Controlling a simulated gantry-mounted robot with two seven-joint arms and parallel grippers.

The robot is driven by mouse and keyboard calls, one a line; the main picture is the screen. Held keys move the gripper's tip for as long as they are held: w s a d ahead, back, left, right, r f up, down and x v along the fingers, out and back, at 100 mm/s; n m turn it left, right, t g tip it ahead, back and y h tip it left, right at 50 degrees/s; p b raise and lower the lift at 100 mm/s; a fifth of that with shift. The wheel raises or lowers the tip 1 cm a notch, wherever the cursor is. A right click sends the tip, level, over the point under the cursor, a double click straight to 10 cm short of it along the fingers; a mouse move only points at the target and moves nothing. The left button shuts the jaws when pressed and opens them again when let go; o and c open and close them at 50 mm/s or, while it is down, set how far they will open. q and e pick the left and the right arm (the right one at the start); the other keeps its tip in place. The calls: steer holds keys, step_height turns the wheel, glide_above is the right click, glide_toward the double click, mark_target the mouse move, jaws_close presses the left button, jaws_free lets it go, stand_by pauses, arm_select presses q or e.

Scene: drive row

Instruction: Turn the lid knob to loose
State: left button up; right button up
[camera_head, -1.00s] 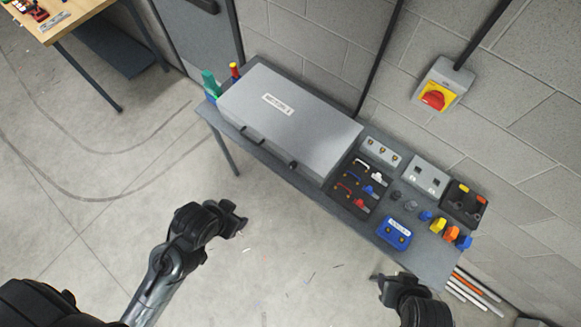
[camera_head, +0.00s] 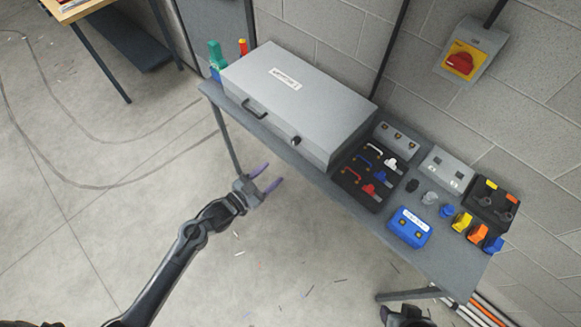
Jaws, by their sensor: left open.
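A large grey box with a flat lid (camera_head: 305,85) lies on the narrow grey table. A small black knob (camera_head: 295,141) sits on the box's front face, right of a black handle (camera_head: 254,109). Which way the knob is turned is too small to tell. My left gripper (camera_head: 271,179) is open and empty. In the picture it shows below the table's front edge, lower left of the knob and apart from it. Part of my right arm (camera_head: 405,316) shows at the bottom edge; its fingertips cannot be made out clearly.
Right of the box, the table (camera_head: 335,187) holds a black tray with coloured handles (camera_head: 368,180), a blue box (camera_head: 409,227), grey socket boxes and coloured connectors. A green bottle (camera_head: 216,56) stands at the left end. A red and yellow switch (camera_head: 462,62) hangs on the wall.

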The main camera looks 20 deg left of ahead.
mark_target(294, 143)
arm_select(q)
steer(key=shift+t, duration=0.4)
steer(key=w+b, duration=0.2)
steer(key=w, duration=0.3)
steer(key=w+d+f+b, duration=0.1)
steer(key=w, duration=0.4)
steer(key=w+d+f+b, duration=0.1)
steer(key=w+b, duration=0.1)
steer(key=w, duration=0.3)
steer(key=shift+f+b, duration=0.1)
steer(key=shift+b, duration=0.2)
arm_select(e)
step_height(294, 143, down, 8)
steer(key=shift+r, duration=0.2)
arm_select(q)
steer(key=shift+c, duration=0.3)
arm_select(e)
steer(key=shift+s, duration=0.1)
arm_select(q)
jaws_close()
arm_select(e)
steer(key=shift+a, duration=0.1)
